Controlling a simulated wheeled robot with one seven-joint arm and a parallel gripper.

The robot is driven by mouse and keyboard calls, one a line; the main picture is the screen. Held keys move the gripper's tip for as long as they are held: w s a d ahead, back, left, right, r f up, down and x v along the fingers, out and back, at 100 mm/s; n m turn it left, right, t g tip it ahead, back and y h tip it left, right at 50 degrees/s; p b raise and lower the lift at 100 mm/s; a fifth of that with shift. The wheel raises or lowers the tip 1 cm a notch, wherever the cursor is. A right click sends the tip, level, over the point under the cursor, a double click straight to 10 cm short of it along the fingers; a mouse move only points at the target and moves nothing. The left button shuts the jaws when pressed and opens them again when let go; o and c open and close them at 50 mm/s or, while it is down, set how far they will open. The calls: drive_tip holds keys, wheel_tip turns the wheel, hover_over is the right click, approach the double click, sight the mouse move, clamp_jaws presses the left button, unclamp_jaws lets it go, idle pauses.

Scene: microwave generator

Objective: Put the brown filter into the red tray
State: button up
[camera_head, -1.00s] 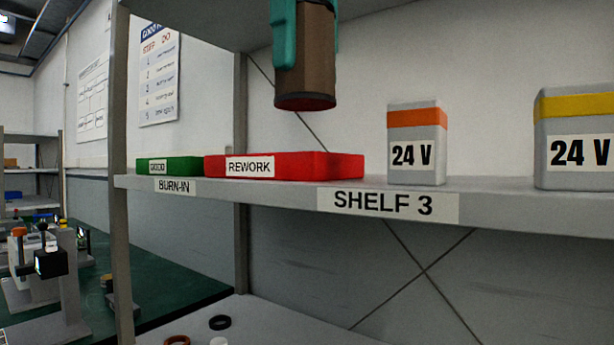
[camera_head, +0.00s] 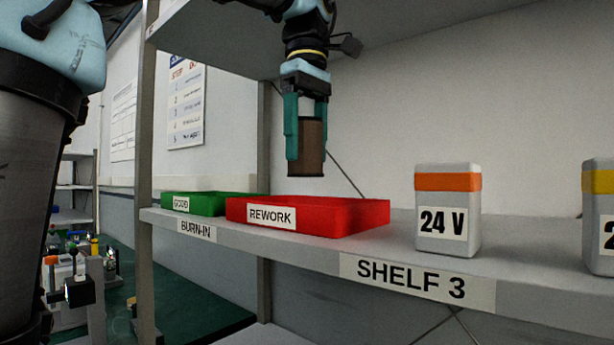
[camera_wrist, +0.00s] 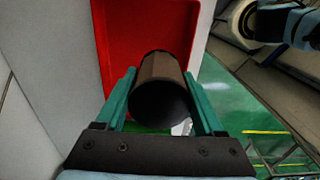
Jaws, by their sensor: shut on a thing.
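The brown filter (camera_head: 313,150) is a brown cylinder held upright between the teal fingers of my gripper (camera_head: 306,135). My gripper is shut on it and points down. In the head view the filter's lower end is above the red tray (camera_head: 345,219), with a visible gap. The red tray is labelled REWORK and sits on the shelf. In the wrist view the filter (camera_wrist: 160,90) is between the fingers, and the red tray (camera_wrist: 120,30) shows behind it. The filter hides part of the tray. The tray's inside floor is hidden in the head view.
A green tray (camera_head: 195,208) labelled GOOD stands left of the red tray. A grey 24 V box with an orange band (camera_head: 447,225) stands to its right; a yellow-banded box (camera_head: 599,240) is at the right edge. A shelf post (camera_head: 146,200) and an upper shelf (camera_head: 400,25) bound the space.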

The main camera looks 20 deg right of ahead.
wheel_tip(320, 180, down, 2)
drive_tip(key=shift+s+f, duration=0.15)
drive_tip(key=shift+f, duration=2.35)
drive_tip(key=o, duration=1.1)
drive_tip(key=shift+f, duration=0.15)
drive_tip(key=shift+o, duration=0.9)
drive_tip(key=shift+r, duration=3.95)
